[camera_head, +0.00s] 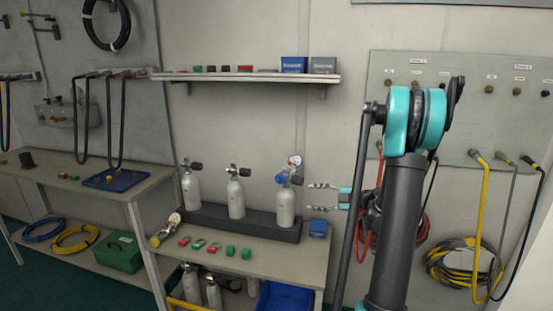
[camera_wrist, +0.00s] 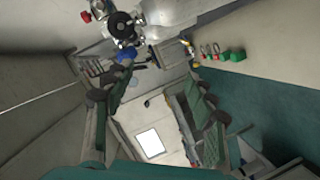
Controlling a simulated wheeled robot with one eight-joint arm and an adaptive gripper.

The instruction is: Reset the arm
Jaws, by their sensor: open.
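My arm stands at the right of the head view, a dark column with a teal joint at the top. My gripper (camera_head: 323,197) points left beside the right-hand grey cylinder (camera_head: 285,207), which has a gauge and a blue knob at its top. Its two fingers are spread with nothing between them.
Two more cylinders (camera_head: 236,199) stand in the dark rack (camera_head: 258,226) on the bench. A small blue box (camera_head: 318,228) sits right of the rack, below my gripper. A shelf (camera_head: 250,77) hangs above. Yellow (camera_head: 478,230) and grey hoses hang from the right wall panel.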

